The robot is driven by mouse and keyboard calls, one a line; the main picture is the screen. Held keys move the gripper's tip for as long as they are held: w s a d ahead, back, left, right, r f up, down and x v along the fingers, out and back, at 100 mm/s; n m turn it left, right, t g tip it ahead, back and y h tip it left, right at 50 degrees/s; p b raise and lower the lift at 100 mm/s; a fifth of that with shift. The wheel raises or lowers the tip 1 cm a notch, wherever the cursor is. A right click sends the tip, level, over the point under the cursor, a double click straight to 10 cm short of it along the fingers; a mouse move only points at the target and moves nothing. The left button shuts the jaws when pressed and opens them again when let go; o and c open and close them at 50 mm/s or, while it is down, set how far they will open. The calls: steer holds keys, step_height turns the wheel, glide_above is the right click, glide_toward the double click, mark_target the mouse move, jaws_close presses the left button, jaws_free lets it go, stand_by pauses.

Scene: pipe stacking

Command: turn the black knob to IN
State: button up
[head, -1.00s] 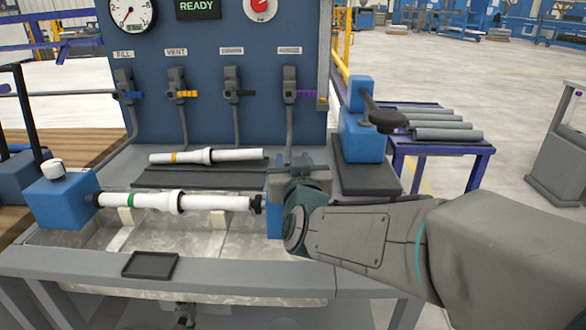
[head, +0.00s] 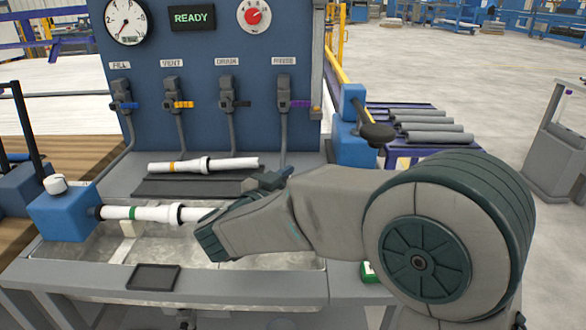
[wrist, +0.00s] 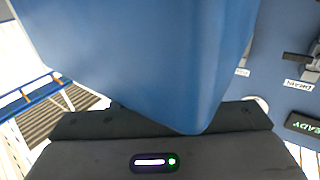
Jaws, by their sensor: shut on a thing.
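My gripper (wrist: 152,145) shows from its dark body in the wrist view, right up against a large blue block (wrist: 150,60). Its fingers are hidden. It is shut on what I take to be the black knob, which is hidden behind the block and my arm. In the head view my arm covers the right end station of the trough. A white pipe with a green band (head: 132,213) lies level, its left end at the blue left station (head: 66,215) with a white knob (head: 55,183) on top. Its right end is hidden behind my arm.
Another white pipe with an orange band (head: 175,166) lies on a dark rack behind. A black-ended lever (head: 377,134) stands at the right, before a table of grey pipes (head: 435,126). The panel display (head: 192,17) reads READY. A black tray (head: 153,277) sits at the front.

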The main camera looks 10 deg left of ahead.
steer(key=m+g+h+p, duration=0.1)
steer(key=m+g+h, duration=0.1)
steer(key=m+g+h+p, duration=0.2)
steer(key=h, duration=0.1)
steer(key=m+g+h+p, duration=0.1)
steer(key=m+h, duration=0.1)
steer(key=shift+s+d+r+g+h, duration=0.2)
steer(key=shift+s+d+g+h, duration=0.05)
steer(key=shift+d+g+h, duration=0.15)
steer(key=o, duration=1)
steer(key=shift+c, duration=0.2)
steer(key=shift+f, duration=0.1)
steer(key=p+v, duration=0.2)
steer(key=v, duration=1.1)
steer(key=shift+s+a, duration=0.2)
steer(key=shift+a, duration=0.15)
steer(key=shift+w, duration=0.1)
